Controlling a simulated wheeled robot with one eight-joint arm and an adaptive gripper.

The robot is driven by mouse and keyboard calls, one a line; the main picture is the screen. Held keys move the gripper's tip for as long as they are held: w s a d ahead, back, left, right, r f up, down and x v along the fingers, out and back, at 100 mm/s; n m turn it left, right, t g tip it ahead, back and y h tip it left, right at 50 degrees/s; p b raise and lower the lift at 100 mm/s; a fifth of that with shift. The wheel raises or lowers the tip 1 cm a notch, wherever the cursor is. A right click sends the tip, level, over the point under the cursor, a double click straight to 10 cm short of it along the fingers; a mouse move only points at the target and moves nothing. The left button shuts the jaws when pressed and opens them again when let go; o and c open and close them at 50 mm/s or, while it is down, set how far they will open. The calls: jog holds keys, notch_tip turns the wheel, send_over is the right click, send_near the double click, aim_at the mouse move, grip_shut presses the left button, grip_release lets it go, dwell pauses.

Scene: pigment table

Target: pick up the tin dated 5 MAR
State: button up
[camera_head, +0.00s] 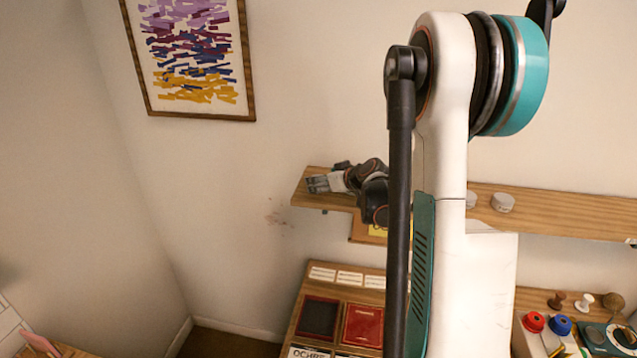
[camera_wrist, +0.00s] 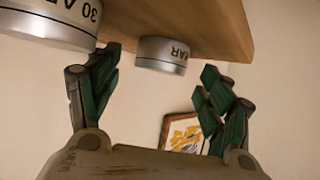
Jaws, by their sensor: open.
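In the wrist view, which is upside down, a small silver tin with a pale label (camera_wrist: 163,55) stands on the wooden shelf (camera_wrist: 225,25). Its label ends in "AR"; the day number is not readable. My gripper (camera_wrist: 162,66) is open, with its green fingers apart and the tin seen in the gap between them, apart from both. A larger-looking, nearer tin reading "30 A" (camera_wrist: 55,20) is at the top left, close to the left finger. In the head view my gripper (camera_head: 320,183) is at the shelf's left end; its fingers are too small to make out there.
Two pale tins, one at the shelf's middle (camera_head: 503,202) and one partly hidden by my arm, stand further right.

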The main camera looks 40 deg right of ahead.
jog(key=shift+x, duration=1.05)
jog(key=c, duration=1.2)
jog(key=shift+r, duration=0.15)
